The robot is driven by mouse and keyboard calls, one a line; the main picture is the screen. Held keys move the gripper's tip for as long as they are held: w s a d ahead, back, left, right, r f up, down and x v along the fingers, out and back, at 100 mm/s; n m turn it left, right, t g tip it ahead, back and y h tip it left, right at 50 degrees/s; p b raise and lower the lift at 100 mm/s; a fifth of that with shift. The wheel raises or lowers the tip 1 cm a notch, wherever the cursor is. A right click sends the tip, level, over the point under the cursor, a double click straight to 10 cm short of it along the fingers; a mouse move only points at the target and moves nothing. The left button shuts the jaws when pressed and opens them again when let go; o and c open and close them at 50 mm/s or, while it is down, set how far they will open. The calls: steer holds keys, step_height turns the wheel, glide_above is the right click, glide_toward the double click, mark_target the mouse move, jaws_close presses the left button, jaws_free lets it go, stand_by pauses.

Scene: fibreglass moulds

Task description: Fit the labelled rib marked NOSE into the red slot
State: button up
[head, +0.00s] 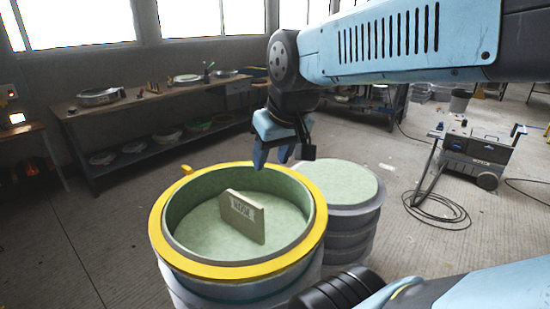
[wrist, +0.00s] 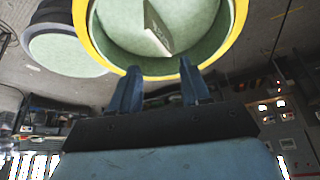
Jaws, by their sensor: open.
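A flat beige-grey rib (head: 241,217) with a pale label stands on edge inside a round, yellow-rimmed mould (head: 235,270). The lettering on the label is too small to read surely. The rib also shows at the top of the wrist view (wrist: 157,32), partly cut by the frame edge. My gripper (head: 272,158) is above the far rim of the mould, fingers pointing down, open and empty. In the wrist view its fingers (wrist: 160,68) are spread near the yellow rim, apart from the rib. I see no red slot in either view.
A grey round mould with a pale green top (head: 340,182) stands close to the right of the yellow-rimmed one. A wheeled machine (head: 474,158) with a hose is further right. A workbench (head: 150,100) runs along the back wall. Bare floor lies at the left.

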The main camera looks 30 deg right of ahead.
steer(key=s, duration=0.2)
steer(key=n+g, duration=0.4)
steer(key=g, duration=0.1)
glide_above(240, 205)
steer(key=w, duration=0.2)
step_height(240, 205, down, 14)
steer(key=shift+d+f, duration=0.2)
steer(key=shift+f, duration=0.2)
step_height(240, 205, down, 8)
steer(key=shift+r, duration=0.1)
steer(key=shift+s+f, duration=0.25)
steer(key=shift+f, duration=1.15)
steer(key=shift+s+f, duration=0.2)
steer(key=shift+f, duration=1.15)
jaws_close()
